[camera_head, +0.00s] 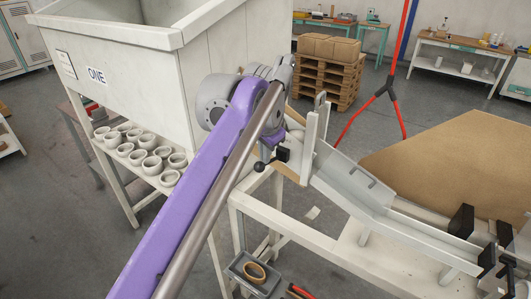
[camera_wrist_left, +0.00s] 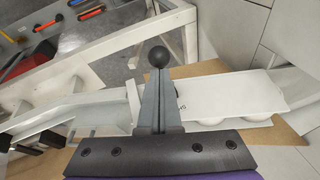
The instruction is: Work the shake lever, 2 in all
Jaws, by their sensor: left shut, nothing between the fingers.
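The shake lever's black ball knob (camera_head: 258,166) shows beside the white chute, near the hopper's corner. It also shows in the left wrist view (camera_wrist_left: 158,56), just beyond my fingertips. My left gripper (camera_head: 270,161) is small and partly hidden by my purple arm in the head view. In the left wrist view its two grey fingers (camera_wrist_left: 157,82) are together, with nothing between them, pointing at the knob. I cannot tell whether they touch it. The lever's rod is mostly hidden. My right gripper is out of view.
A large white hopper (camera_head: 110,70) marked ONE stands at left, with several white rings on a shelf below. The white chute (camera_head: 350,185) slopes right on a frame. A grey tray (camera_head: 236,270) holding a tan roll (camera_head: 256,272) sits low in front. Pallets (camera_head: 325,75) stand behind.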

